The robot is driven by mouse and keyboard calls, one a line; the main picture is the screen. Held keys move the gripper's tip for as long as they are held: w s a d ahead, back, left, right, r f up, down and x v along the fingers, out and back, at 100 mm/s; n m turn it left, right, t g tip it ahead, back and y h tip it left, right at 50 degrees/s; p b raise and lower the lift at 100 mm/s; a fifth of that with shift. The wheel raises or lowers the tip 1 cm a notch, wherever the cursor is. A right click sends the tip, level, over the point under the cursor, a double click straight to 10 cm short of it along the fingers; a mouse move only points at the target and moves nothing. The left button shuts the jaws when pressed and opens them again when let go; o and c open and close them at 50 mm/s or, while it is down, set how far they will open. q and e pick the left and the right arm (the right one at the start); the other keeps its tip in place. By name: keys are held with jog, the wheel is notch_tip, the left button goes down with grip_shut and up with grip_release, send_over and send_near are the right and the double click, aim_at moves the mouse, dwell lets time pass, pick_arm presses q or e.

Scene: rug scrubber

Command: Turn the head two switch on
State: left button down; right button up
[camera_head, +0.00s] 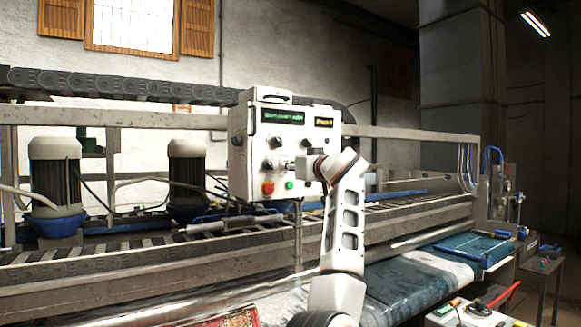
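The white control box (242,160) stands on a post above the machine. Its front has two small lit displays (283,115), several dark knob switches, a red button (268,188) and a green button (289,185). One knob (275,142) shows at the upper left of the panel and another (305,143) to its right. A lower knob (268,165) shows left of my gripper. My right gripper (292,166) is at the panel's lower row, pointing left. It covers part of that row, and I cannot tell whether it touches or holds a switch. Switch labels are unreadable. My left gripper is not in view.
The long rug machine (120,265) with motors (55,175) runs behind and below the box. A metal rail (400,134) passes behind it. A wet blue rug (410,285) lies lower right. A small table with tools (470,315) is at the bottom right.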

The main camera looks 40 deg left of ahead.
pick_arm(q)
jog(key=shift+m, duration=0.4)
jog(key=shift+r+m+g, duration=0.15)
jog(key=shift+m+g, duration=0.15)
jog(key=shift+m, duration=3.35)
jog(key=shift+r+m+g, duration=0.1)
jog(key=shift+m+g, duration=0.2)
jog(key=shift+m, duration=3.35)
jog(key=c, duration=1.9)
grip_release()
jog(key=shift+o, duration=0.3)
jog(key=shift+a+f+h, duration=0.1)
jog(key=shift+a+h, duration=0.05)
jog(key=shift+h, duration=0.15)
